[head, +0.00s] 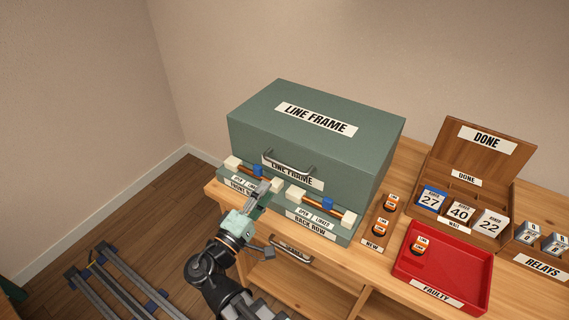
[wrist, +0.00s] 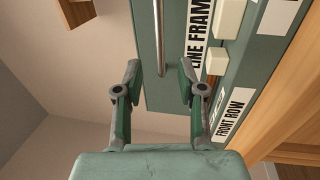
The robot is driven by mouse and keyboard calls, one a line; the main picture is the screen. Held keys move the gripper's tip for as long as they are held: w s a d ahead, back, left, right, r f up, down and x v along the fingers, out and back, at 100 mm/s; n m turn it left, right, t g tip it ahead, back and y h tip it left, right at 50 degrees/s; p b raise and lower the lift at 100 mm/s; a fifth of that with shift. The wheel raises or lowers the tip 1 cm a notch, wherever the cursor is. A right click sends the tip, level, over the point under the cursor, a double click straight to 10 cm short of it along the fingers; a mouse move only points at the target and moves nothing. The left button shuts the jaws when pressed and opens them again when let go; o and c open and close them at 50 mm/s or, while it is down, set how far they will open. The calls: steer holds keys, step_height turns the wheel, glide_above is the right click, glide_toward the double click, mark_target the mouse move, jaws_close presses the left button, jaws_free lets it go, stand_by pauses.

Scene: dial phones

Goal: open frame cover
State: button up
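The frame cover (head: 316,118) is a big green box lid labelled LINE FRAME. It is down over the line frame on the wooden table. Its grey bar handle (head: 288,164) is on the front face. My gripper (head: 268,184) is just in front of and below the handle's left end. In the wrist view my gripper (wrist: 158,70) has its two fingers spread, with nothing between the tips that I can see held. The handle bar (wrist: 159,38) lines up between the fingers there, with its end near the tips; contact cannot be told.
Below the cover are the FRONT ROW strip (head: 238,184) and the BACK ROW strip (head: 310,224), with cream blocks and orange bars. To the right stand the NEW holder (head: 372,244), a red FAULTY tray (head: 470,268), a wooden DONE box (head: 487,160) and RELAYS (head: 540,264). The floor at left holds a rail.

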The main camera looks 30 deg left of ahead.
mark_target(285, 166)
steer(key=w, duration=0.3)
steer(key=w+r+p, duration=0.1)
steer(key=w, duration=0.5)
steer(key=shift+w+a+r, duration=0.2)
steer(key=shift+w+r, duration=0.15)
steer(key=shift+r, duration=0.05)
jaws_close()
steer(key=shift+p, duration=0.3)
